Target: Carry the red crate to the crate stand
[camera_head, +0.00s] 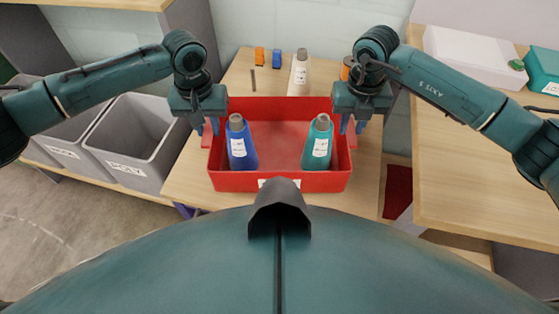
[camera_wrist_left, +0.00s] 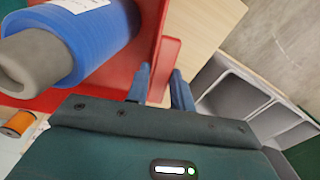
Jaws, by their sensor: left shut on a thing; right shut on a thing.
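The red crate (camera_head: 278,181) is in the middle of the head view, over a light wooden table. My left gripper (camera_head: 208,128) is shut on the crate's left side. My right gripper (camera_head: 351,126) is shut on the crate's right side. I cannot tell which surface is the crate stand.
The wooden table (camera_head: 190,176) holds a white bottle (camera_head: 301,66) and small orange and blue spools (camera_head: 277,60) behind the crate. Grey bins (camera_head: 135,140) stand at left. A wooden counter (camera_head: 480,185) at right bears a white box (camera_head: 470,55).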

